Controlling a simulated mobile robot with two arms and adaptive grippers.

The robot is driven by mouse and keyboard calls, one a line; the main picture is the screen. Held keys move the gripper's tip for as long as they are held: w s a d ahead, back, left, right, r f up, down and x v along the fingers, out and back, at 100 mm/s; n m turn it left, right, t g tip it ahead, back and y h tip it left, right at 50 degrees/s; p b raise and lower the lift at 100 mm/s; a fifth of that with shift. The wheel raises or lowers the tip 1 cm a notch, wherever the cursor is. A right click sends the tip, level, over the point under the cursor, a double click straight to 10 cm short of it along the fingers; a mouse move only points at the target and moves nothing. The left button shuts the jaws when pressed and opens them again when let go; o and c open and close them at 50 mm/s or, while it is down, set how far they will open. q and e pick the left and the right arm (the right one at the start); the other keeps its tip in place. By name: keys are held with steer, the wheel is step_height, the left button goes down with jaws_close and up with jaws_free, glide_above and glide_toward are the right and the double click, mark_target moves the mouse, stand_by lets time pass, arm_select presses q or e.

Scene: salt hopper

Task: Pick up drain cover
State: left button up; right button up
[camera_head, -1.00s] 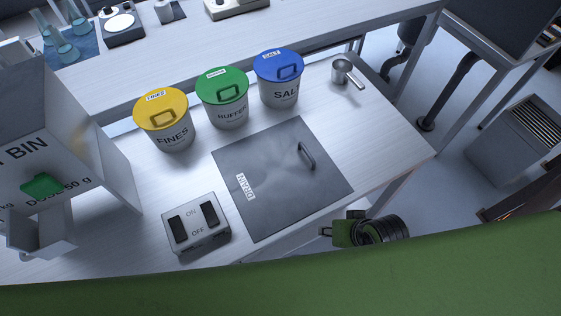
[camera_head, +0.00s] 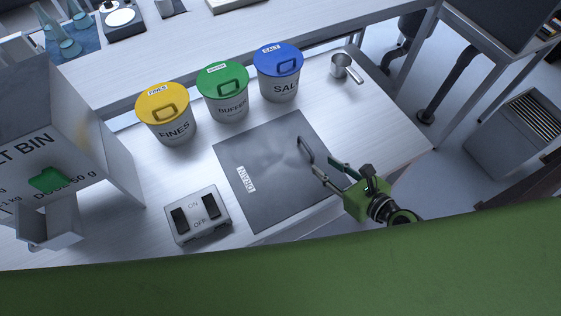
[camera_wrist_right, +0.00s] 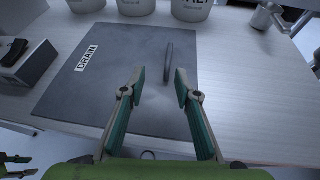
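The drain cover (camera_head: 262,190) is a flat dark grey square plate with a white "DRAIN" label, lying on the table. Its upright handle (camera_head: 305,149) stands near its right side in the head view. My right gripper (camera_head: 322,167) is open, just short of the handle and over the right part of the cover. In the right wrist view the open fingers (camera_wrist_right: 159,82) point at the cover (camera_wrist_right: 110,75), with the handle (camera_wrist_right: 168,62) ahead between them, apart from both. My left gripper does not show in the head view; a green fingered part shows at the wrist view's lower left edge.
Three lidded buckets stand behind the cover: yellow FINES (camera_head: 170,128), green BUFFER (camera_head: 228,108) and blue SALT (camera_head: 281,88). A metal scoop (camera_head: 340,66) lies at the back right. A switch box (camera_head: 198,227) is left of the cover, and the bin (camera_head: 60,120) stands further left.

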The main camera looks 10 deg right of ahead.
mark_target(304, 141)
steer(key=shift+w+d+m, duration=0.25)
steer(key=shift+d+m, duration=0.25)
steer(key=shift+m, duration=0.3)
steer(key=shift+w+d+m+t, duration=0.15)
steer(key=shift+w+m+t, duration=0.1)
steer(key=shift+m+t, duration=0.05)
steer(key=x, duration=1.3)
steer(key=shift+w+f, duration=0.25)
steer(key=shift+f, duration=0.1)
steer(key=shift+s+d, duration=0.1)
jaws_close()
steer(key=shift+r, duration=0.15)
